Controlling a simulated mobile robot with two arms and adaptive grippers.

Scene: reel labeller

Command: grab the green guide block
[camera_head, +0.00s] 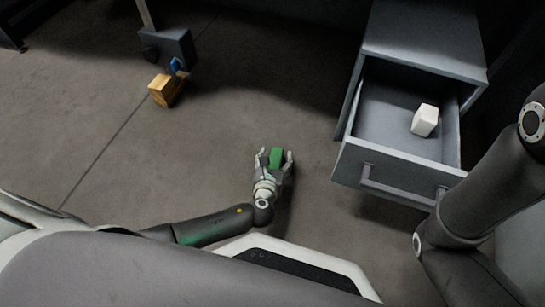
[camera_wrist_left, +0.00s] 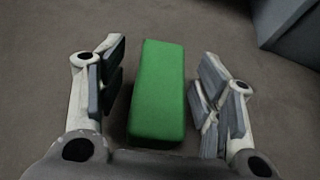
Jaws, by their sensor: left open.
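The green guide block (camera_head: 276,158) is on the grey floor near the middle of the head view. My left gripper (camera_head: 274,156) is open, with its fingers on either side of the block. In the left wrist view, the green block (camera_wrist_left: 158,90) lies between the two open fingers of my left gripper (camera_wrist_left: 162,92), with a gap on each side. The lower end of the block is close to the palm. My right arm shows at the right of the head view, but its gripper is out of frame.
An open grey drawer (camera_head: 385,158) of a cabinet stands to the right, with a white block (camera_head: 425,120) inside. At the upper left, an orange-brown box (camera_head: 165,90) with a blue piece (camera_head: 176,66) sits by a dark stand (camera_head: 172,46). The floor left of the gripper is clear.

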